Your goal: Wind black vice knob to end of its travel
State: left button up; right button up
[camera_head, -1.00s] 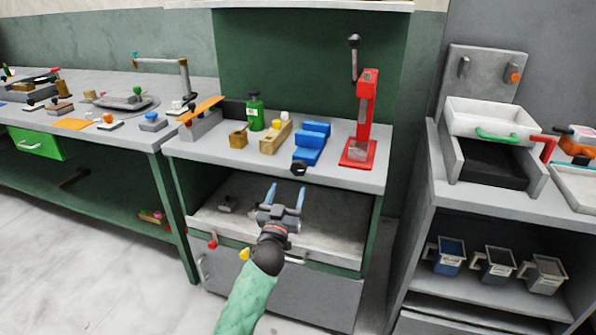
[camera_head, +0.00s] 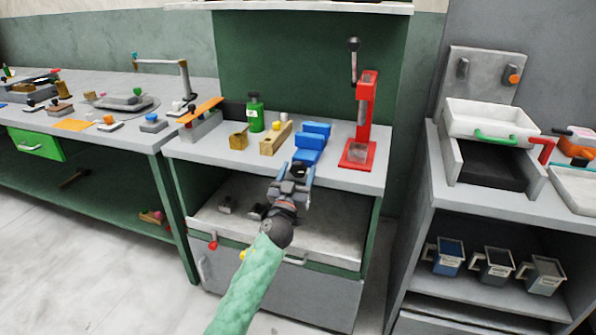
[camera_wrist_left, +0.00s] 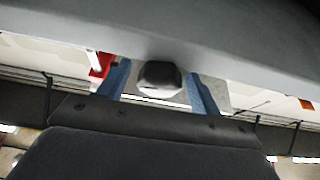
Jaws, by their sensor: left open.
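The blue vice (camera_head: 311,140) stands on the grey bench top near its front edge. Its black knob (camera_head: 299,170) faces out at the front, partly hidden by my gripper in the head view. In the left wrist view the knob (camera_wrist_left: 159,77) sits between the two blue fingers. My left gripper (camera_head: 297,174) is open, with one finger on each side of the knob. A gap shows between the knob and each finger in the wrist view. My right gripper is in neither view.
A red press (camera_head: 364,125) stands right of the vice. A wooden block (camera_head: 276,138) and a green bottle (camera_head: 255,113) stand to its left. Below the bench front (camera_head: 345,177) is an open drawer (camera_head: 330,243), under my left arm.

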pick_arm(q)
jog(key=shift+w, duration=0.15)
jog(key=c, duration=1)
jog(key=shift+r+m+h+p, duration=0.1)
jog(key=shift+m+h+p, duration=0.25)
jog(key=shift+m, duration=0.55)
jog(key=o, duration=1)
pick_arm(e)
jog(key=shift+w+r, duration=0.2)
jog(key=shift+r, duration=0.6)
